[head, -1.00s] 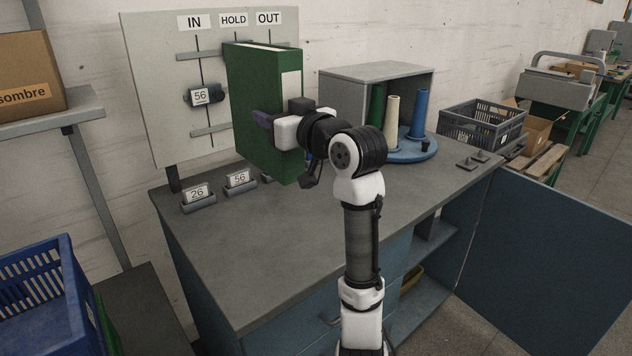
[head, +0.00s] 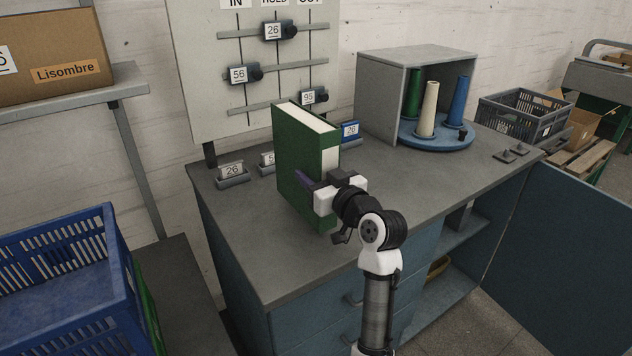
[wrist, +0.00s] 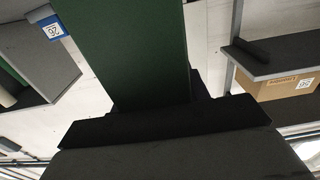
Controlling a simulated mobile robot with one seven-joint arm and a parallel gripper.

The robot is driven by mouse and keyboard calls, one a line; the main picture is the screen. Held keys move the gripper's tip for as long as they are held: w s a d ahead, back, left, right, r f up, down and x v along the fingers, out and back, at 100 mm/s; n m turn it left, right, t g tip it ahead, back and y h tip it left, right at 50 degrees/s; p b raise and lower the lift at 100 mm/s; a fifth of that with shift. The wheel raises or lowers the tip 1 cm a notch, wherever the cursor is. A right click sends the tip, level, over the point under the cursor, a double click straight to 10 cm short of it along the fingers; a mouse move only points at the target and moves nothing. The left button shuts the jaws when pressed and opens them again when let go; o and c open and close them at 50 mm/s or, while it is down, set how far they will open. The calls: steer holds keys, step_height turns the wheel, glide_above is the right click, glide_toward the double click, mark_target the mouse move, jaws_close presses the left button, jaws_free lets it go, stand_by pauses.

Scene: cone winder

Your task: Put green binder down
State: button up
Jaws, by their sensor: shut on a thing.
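The green binder (head: 294,165) is upright in the head view, its white page edges facing up and to the right. My gripper (head: 318,190) is shut on its near lower part. The binder is over the front part of the grey worktop (head: 250,255); I cannot tell whether its bottom edge touches the surface. In the wrist view the binder (wrist: 135,50) fills the middle as a dark green face, close to the dark gripper parts. My gripper hides part of the binder's lower right side.
A grey open box (head: 375,105) and a blue round tray with cones (head: 437,136) stand farther right.

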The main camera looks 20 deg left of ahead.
steer(key=shift+f, duration=1.05)
steer(key=o, duration=0.9)
steer(key=shift+f, duration=0.2)
steer(key=o, duration=0.4)
steer(key=shift+r, duration=0.1)
steer(key=shift+o, duration=0.2)
steer(key=b+v, duration=0.2)
steer(key=v, duration=1)
steer(key=shift+b, duration=0.35)
steer(key=shift+r, duration=0.15)
